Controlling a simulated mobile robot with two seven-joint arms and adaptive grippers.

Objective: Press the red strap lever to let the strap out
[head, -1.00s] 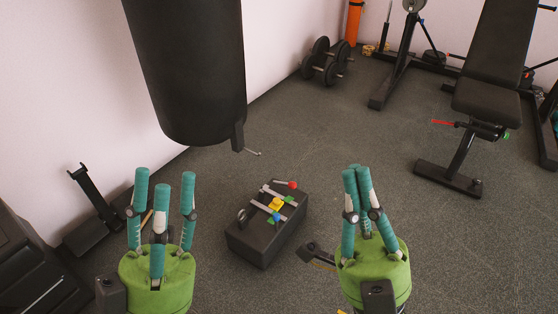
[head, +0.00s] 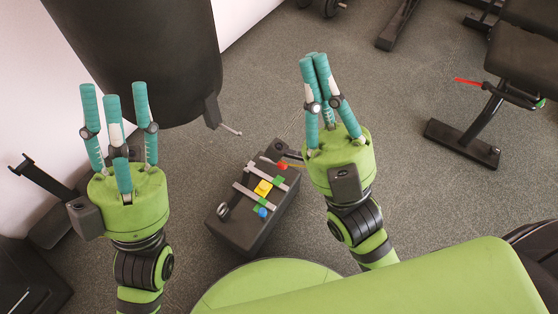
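A dark box (head: 238,231) sits on the floor between my two grippers. On its top are light strips, a red knob (head: 282,166), a yellow block (head: 263,187), green pieces and a blue knob (head: 263,212). The red knob is at the box's far end; whether it is the strap lever, I cannot tell. My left gripper (head: 114,91) has its three fingers spread, empty, left of the box. My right gripper (head: 315,58) has its fingertips together with nothing visible between them; its palm is right of the red knob. Neither gripper appears to touch the knob.
A black punching bag (head: 145,50) hangs at the upper left. A weight bench (head: 528,50) with a red rod (head: 467,81) stands at the right. A black stand (head: 43,175) is at the left wall. The grey floor (head: 400,170) right of my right gripper is clear.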

